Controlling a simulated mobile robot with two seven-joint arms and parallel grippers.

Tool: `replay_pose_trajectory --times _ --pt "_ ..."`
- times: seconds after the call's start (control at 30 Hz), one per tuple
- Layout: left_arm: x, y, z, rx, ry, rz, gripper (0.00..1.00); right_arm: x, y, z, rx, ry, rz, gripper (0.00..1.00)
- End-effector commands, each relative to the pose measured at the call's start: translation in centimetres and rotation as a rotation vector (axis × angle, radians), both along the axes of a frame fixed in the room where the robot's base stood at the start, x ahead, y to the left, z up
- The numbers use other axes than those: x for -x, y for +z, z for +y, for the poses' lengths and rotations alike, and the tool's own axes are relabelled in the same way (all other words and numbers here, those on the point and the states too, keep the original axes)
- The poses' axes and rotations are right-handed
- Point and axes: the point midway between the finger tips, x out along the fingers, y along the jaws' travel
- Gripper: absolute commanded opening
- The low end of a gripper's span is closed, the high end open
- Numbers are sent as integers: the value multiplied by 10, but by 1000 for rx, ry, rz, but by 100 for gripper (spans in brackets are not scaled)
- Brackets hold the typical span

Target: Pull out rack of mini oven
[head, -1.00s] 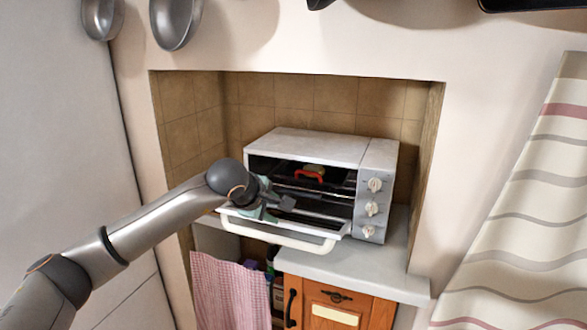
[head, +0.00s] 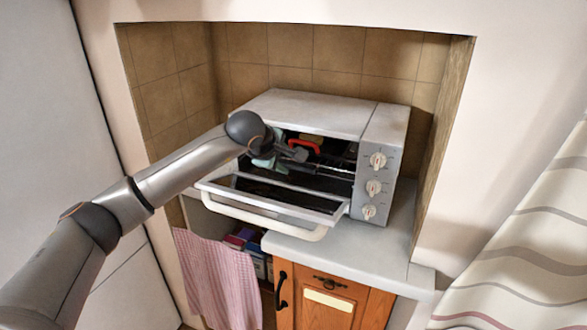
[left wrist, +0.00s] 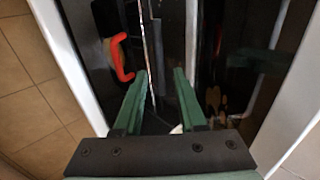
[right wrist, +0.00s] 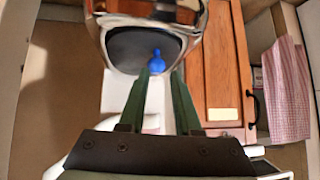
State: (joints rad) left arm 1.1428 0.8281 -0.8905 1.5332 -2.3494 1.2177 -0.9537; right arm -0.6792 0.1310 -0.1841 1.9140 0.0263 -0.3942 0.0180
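The white mini oven (head: 318,113) stands on a counter in a tiled niche. Its glass door (head: 270,192) is folded down, with the white handle (head: 262,221) at its front edge. The rack is hard to make out in the dark cavity; a thin metal edge (left wrist: 147,45) in the left wrist view may be part of it. A red handle-like piece (left wrist: 120,57) is inside, also visible in the head view (head: 304,145). My left gripper (left wrist: 160,72) is open at the oven's mouth, apparently empty. My right gripper (right wrist: 163,74) is open and empty, away from the oven.
Control knobs (head: 377,160) line the oven's right side. The niche's right wall (head: 440,130) stands close to the oven. Below are the white counter (head: 385,248), a wooden cabinet (head: 328,295) and a checked cloth (head: 222,280). A striped curtain (head: 530,240) hangs at right.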

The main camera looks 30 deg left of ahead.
Motion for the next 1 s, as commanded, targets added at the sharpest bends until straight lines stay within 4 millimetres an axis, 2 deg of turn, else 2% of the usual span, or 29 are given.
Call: replay_pose_trajectory --times 0.6,1.0 --pt "-45 -43 2 1 0 0 40 0 -23 0 1 1 -1 32" --pt "-56 -53 3 -1 1 0 40 0 -28 0 0 0 0 32"
